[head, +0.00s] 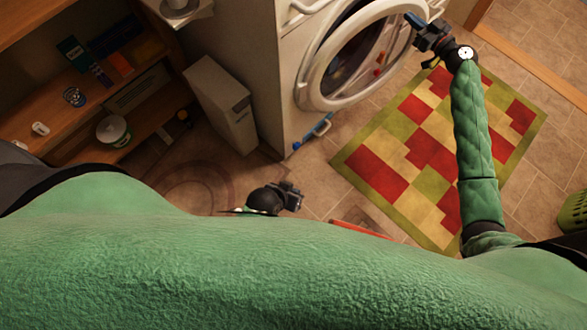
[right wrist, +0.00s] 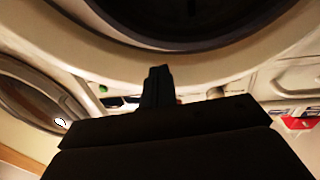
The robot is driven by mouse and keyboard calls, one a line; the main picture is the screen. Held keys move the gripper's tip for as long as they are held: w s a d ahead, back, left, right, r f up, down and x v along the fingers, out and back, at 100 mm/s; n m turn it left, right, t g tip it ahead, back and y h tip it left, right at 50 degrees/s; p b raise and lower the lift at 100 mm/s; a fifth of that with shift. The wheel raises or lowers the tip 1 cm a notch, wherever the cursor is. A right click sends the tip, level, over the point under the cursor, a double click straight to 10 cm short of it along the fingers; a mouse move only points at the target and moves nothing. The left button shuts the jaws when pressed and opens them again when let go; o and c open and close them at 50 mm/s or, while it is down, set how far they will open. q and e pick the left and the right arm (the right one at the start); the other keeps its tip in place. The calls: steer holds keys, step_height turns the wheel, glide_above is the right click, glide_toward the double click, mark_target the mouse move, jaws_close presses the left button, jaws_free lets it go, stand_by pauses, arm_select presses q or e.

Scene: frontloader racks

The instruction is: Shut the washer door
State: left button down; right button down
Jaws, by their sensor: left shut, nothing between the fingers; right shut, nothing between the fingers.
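The white washer (head: 283,45) stands at the top centre of the head view. Its round door (head: 318,88) has a broad pale rim around dark glass and looks swung out from the front; the exact angle is hard to tell. My right gripper (head: 415,22) is shut and empty at the door's right edge; contact cannot be told. In the right wrist view its dark fingers (right wrist: 157,85) point at a pale curved rim (right wrist: 195,62), with a second round rim at left. My left gripper (head: 297,195) is shut and empty, low before my body, away from the washer.
A checkered red, yellow and green rug (head: 410,150) lies on the tiled floor before the washer. A narrow pale bin (head: 222,105) stands left of the washer. Wooden shelves (head: 95,130) with small items are further left. A green basket (head: 574,213) is at the right edge.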

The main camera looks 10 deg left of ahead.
mark_target(404, 10)
steer(key=b+x, duration=0.1)
steer(key=x, duration=0.1)
steer(key=b+x, duration=0.2)
steer(key=shift+w+f, duration=0.1)
steer(key=shift+w, duration=0.25)
steer(key=shift+w+a+b, duration=0.35)
steer(key=shift+b, duration=0.05)
steer(key=shift+b+x, duration=1.25)
steer(key=shift+x, duration=0.6)
